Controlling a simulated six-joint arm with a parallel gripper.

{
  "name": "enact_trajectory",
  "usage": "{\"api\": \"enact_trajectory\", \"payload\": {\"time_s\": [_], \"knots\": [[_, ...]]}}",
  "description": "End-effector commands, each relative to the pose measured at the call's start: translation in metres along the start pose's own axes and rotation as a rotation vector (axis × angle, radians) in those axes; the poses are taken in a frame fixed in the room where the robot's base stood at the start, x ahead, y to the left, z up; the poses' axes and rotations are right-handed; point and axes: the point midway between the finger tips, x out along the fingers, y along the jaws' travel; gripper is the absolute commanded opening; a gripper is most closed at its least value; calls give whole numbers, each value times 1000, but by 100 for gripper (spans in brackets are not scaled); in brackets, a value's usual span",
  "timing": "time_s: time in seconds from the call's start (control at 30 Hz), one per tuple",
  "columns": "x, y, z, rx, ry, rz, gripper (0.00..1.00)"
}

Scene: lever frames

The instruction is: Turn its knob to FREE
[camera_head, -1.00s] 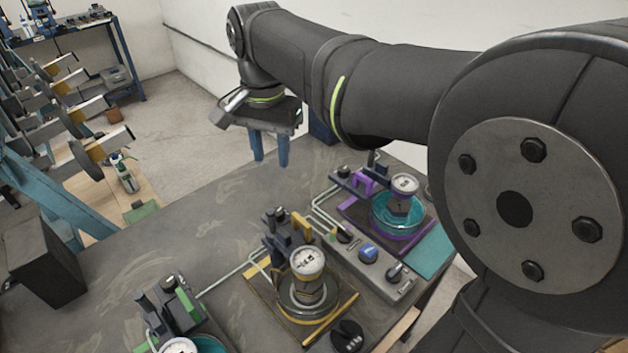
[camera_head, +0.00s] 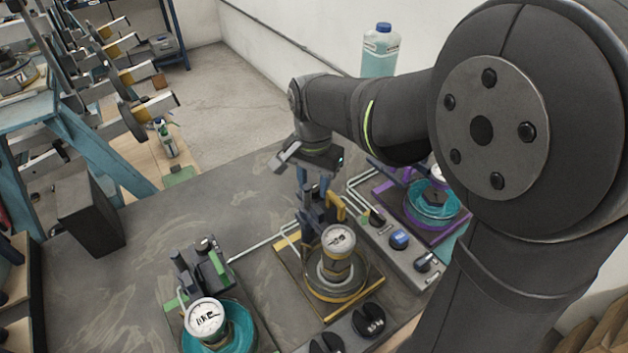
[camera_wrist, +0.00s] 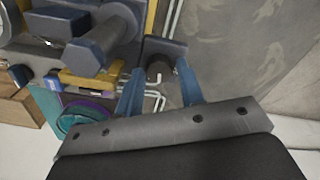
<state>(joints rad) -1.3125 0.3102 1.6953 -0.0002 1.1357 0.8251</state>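My gripper (camera_head: 313,178) points down over the back of the yellow-edged lever frame (camera_head: 375,285). In the wrist view my gripper's two blue fingers (camera_wrist: 158,90) are apart, with a dark grey block (camera_wrist: 165,50) seen just beyond them; I cannot tell whether they touch it. A control strip right of the frame carries a blue knob (camera_head: 399,239), a dark knob (camera_head: 376,217) and another dark knob (camera_head: 424,261). A larger black knob (camera_head: 368,319) sits at the yellow frame's front. The word FREE is not readable, and I cannot tell which knob is meant.
A green-marked unit (camera_head: 205,255) with a white gauge (camera_head: 206,318) stands at the front left. A purple-edged frame (camera_head: 388,190) with a teal dish stands at the right, near my arm. A black box (camera_head: 92,218) stands at the left. The table's left middle is clear.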

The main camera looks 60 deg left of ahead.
Motion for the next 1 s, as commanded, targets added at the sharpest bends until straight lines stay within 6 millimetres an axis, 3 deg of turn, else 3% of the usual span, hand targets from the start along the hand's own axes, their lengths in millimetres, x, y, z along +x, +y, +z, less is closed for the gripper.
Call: {"api": "enact_trajectory", "payload": {"time_s": [0.1,0.3,0.67,1.0], "knots": [[0,0,0,0,0,0,35],[0,0,0,0,0,0,3],[-1,0,0,-59,0,0,3],[-1,-1,0,-308,0,0,3]]}}
